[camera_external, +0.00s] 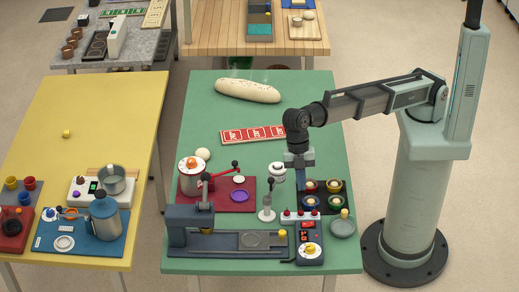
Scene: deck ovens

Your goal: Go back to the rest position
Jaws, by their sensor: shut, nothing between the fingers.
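My gripper (300,184) points down over the green table (205,105), at its right side. It hangs just above or beside the left edge of a black tray (343,205) with several small round coloured cups. It is shut and empty. The fingertips are small in this view, and I cannot tell their exact height above the tray. My arm reaches in from the right with its elbow bent.
A red strip (250,135) and a long pale loaf (248,91) lie farther back. The table's back left is clear.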

